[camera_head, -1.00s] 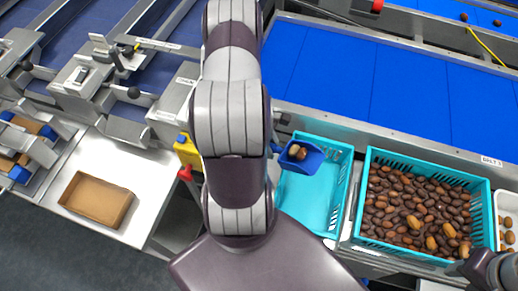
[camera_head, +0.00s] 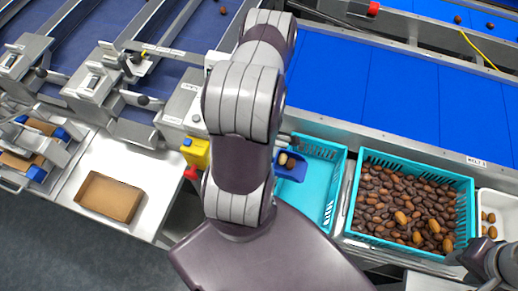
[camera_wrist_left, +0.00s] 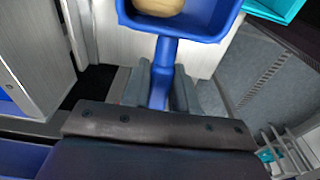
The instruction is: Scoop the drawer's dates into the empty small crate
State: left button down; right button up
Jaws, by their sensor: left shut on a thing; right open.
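My left gripper (camera_wrist_left: 160,88) is shut on the handle of a blue scoop (camera_wrist_left: 185,22); my arm hides this gripper in the head view. The scoop, in the head view (camera_head: 297,174), holds a couple of brown dates (camera_head: 287,160) and is over the left part of the small teal crate (camera_head: 338,170). The visible floor of that crate is bare. One pale brown date (camera_wrist_left: 158,6) shows in the scoop in the left wrist view. My right gripper (camera_head: 470,262) is open at the lower right, by the near right corner of the full crate. I cannot make out the drawer.
A larger teal crate (camera_head: 467,190) full of dates stands right of the small one. A blue belt (camera_head: 400,90) runs behind. An empty brown tray (camera_head: 110,196) lies on the left bench.

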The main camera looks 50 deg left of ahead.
pick_arm(q)
jog(key=shift+w+d+r+g+y+p, duration=0.2)
jog(key=shift+r+y+p, duration=0.3)
jog(key=shift+p, duration=0.4)
jog(key=shift+w+d+r+g+y+p, duration=0.1)
jog(key=shift+d+r+g+y+p, duration=0.35)
jog(key=shift+p, duration=0.45)
jog(key=shift+w+d+r+g+y+p, duration=0.15)
jog(key=shift+r+y+p, duration=0.35)
jog(key=shift+p, duration=0.4)
jog(key=w+d+r+g+y+p, duration=0.1)
jog(key=r+y+p, duration=0.1)
jog(key=shift+w+d+p, duration=0.15)
jog(key=shift+d+p, duration=0.2)
jog(key=shift+d, duration=0.05)
jog(key=shift+w+d+r+g+y+b, duration=0.3)
jog(key=shift+d+r+g+y, duration=0.1)
jog(key=shift+d+y, duration=0.15)
jog(key=shift+w+d+r+g+y+b, duration=0.15)
jog(key=shift+w+d+r+g+y, duration=0.1)
jog(key=shift+d+g+y, duration=0.2)
jog(key=shift+w+d+r+g+y+b, duration=0.4)
jog(key=shift+d+r+y+b, duration=0.2)
jog(key=shift+y+b, duration=0.2)
jog(key=shift+w+d+r+y, duration=0.15)
jog(key=shift+r+y, duration=0.1)
jog(key=shift+r, duration=0.2)
